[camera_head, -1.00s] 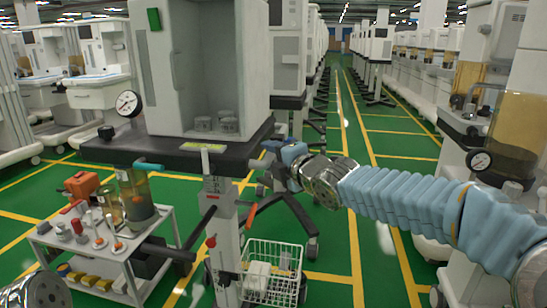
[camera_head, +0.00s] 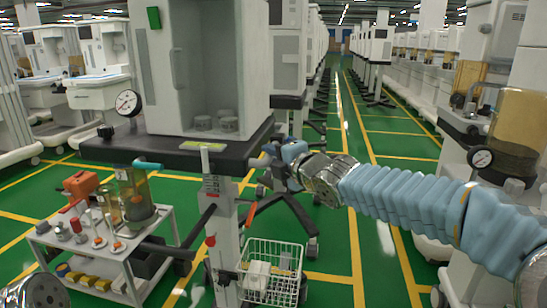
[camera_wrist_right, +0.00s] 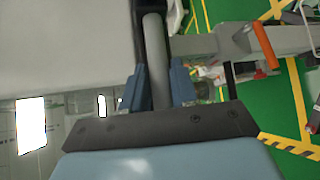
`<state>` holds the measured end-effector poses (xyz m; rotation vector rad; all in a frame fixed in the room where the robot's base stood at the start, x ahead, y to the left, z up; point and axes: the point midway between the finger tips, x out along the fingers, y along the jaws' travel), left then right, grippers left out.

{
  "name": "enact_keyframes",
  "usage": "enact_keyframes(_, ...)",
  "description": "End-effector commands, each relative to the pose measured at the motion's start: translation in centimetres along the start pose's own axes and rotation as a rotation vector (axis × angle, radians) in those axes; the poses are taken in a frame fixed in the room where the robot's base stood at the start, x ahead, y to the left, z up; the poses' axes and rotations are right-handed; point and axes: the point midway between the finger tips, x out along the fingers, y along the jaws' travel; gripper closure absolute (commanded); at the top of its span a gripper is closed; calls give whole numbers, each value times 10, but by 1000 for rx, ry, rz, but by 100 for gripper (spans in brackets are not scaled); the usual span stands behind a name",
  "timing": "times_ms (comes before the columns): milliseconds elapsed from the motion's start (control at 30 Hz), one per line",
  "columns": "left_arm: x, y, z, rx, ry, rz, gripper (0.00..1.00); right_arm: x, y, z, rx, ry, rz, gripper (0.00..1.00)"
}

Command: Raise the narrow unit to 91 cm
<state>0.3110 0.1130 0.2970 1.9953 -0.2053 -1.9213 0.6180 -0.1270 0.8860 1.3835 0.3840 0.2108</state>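The narrow unit is a tall white cabinet (camera_head: 205,60) on a dark top (camera_head: 130,151), carried by a pale column (camera_head: 222,235). A small marked scale (camera_head: 211,184) sits on the column, its figures too small to read. A grey handle (camera_head: 259,160) sticks out at the top's right front corner. My right gripper (camera_head: 276,152) is at that handle. In the right wrist view the grey handle bar (camera_wrist_right: 155,55) runs between the blue fingers of my right gripper (camera_wrist_right: 158,88), which appear closed against both its sides. My left gripper is out of view.
A low white trolley (camera_head: 95,250) with jars and an orange tool stands at front left. A white wire basket (camera_head: 272,272) hangs low by the column. A round gauge (camera_head: 129,103) stands at the top's left. The green aisle (camera_head: 350,170) to the right is open.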

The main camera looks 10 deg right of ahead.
Motion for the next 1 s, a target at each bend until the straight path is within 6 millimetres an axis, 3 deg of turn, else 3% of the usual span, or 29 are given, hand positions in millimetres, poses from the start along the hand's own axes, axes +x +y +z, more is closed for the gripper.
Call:
enact_keyframes(133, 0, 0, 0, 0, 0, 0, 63, 0, 0, 0, 0, 0, 0, 52)
enact_keyframes(467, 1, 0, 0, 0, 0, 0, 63, -5, 1, 0, 1, 0, 3, 52)
enact_keyframes(567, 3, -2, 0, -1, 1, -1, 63, -19, 1, 0, 2, 0, 5, 52)
enact_keyframes(1000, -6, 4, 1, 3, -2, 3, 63, -119, 3, 0, 0, 0, 5, 52)
